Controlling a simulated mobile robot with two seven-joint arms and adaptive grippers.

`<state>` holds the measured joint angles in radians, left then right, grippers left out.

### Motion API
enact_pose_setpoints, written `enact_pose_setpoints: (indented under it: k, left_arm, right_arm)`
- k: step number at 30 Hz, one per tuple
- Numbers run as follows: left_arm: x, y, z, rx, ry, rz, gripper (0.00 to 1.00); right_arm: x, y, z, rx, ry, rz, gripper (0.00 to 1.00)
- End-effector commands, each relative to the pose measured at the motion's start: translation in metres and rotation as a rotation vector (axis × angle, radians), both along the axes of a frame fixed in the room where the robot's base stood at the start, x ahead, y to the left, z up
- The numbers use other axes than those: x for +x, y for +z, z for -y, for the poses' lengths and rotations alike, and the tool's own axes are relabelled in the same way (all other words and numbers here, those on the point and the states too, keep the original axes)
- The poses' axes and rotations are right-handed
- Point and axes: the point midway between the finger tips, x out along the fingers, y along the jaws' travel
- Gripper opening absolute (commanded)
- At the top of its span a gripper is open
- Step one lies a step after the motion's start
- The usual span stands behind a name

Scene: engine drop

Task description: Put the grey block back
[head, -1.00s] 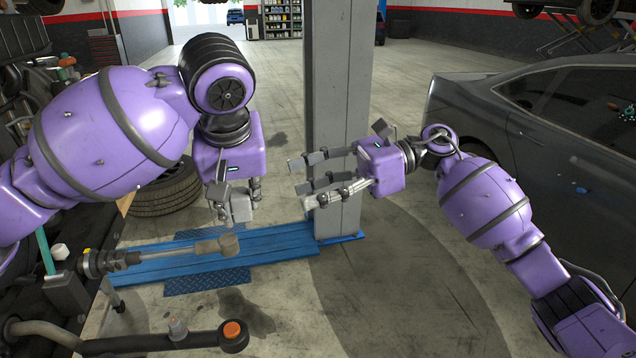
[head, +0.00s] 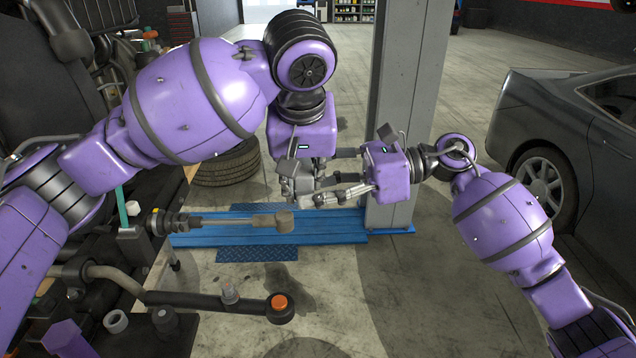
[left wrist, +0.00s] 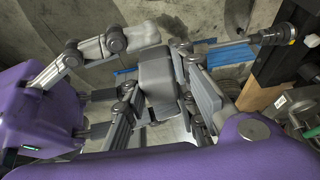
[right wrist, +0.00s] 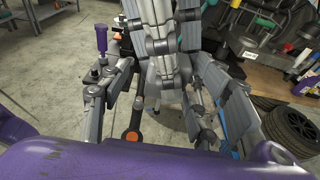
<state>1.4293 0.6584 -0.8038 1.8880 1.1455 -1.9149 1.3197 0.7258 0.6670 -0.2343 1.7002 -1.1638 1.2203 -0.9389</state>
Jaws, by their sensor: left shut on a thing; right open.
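The grey block (head: 303,184) is held in my left gripper (head: 301,190), which points down in the head view. The block (left wrist: 157,80) shows between the left fingers in the left wrist view. My right gripper (head: 322,182) is open and comes in from the right, with its fingers reaching to either side of the block. In the right wrist view the block (right wrist: 166,78) is between the spread right fingers, partly hidden by the left fingers. I cannot tell whether the right fingers touch it.
A workbench with a rod-shaped tool (head: 235,222) and a bar with an orange cap (head: 281,303) is at the left. A grey lift post (head: 408,110) stands on a blue base (head: 330,238) behind the grippers. Tires (head: 226,165) lie behind. A dark car (head: 570,130) is at the right.

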Motion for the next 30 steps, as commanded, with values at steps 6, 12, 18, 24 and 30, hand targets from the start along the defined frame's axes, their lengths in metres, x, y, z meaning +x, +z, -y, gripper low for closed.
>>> enact_pose_setpoints:
  k: [6, 12, 18, 24, 30]
  left_arm:
    - [0.0001, 0.0004, 0.0001, 0.0, 0.0, 0.001, 0.0]
    - [0.001, 0.0005, 0.0, -0.002, 0.001, 0.003, 0.0]
    - [0.001, 0.0005, 0.0, -0.002, 0.001, 0.003, 0.48]
    - [0.0003, 0.0002, 0.0, 0.0, 0.001, 0.001, 0.48]
    - [-0.0019, 0.006, 0.0005, -0.001, 0.0, 0.002, 0.48]
  right_arm:
    - [-0.0004, 0.0002, 0.0002, 0.0, 0.001, 0.0, 0.32]
    - [-0.0022, 0.0007, -0.0007, 0.001, 0.007, 0.001, 0.06]
    - [-0.002, 0.0009, -0.0008, 0.001, 0.006, 0.001, 0.06]
    - [-0.0009, 0.0007, 0.0, 0.001, 0.003, 0.0, 0.06]
    - [-0.0004, 0.0005, 0.0002, 0.001, 0.001, 0.001, 0.06]
